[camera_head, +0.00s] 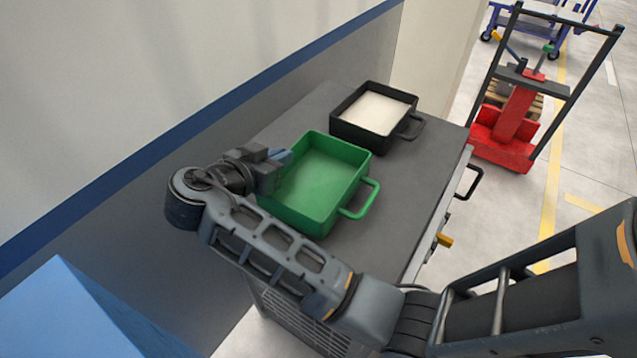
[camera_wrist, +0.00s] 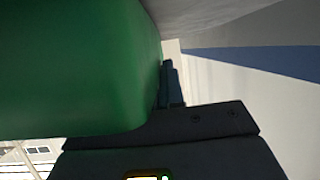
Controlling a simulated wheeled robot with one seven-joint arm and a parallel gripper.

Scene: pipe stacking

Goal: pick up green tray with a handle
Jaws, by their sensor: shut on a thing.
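The green tray (camera_head: 318,184) is on the dark worktop in the head view, with a loop handle (camera_head: 361,200) on its right side. It looks empty inside. My gripper (camera_head: 284,160) is at the tray's left end and is shut on its wall or rim. The fingertips are partly hidden by the tray wall. In the wrist view the green tray (camera_wrist: 75,65) fills the left side, close to the camera, with a dark finger (camera_wrist: 172,85) against its edge. I cannot tell whether the tray is lifted off the worktop.
A black tray (camera_head: 346,132) with pale contents stands behind the green one on the worktop (camera_head: 300,105). A wall (camera_head: 200,120) runs along the left. A red cart (camera_head: 515,125) stands on the floor at the back right. A blue object (camera_head: 75,310) is at the lower left.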

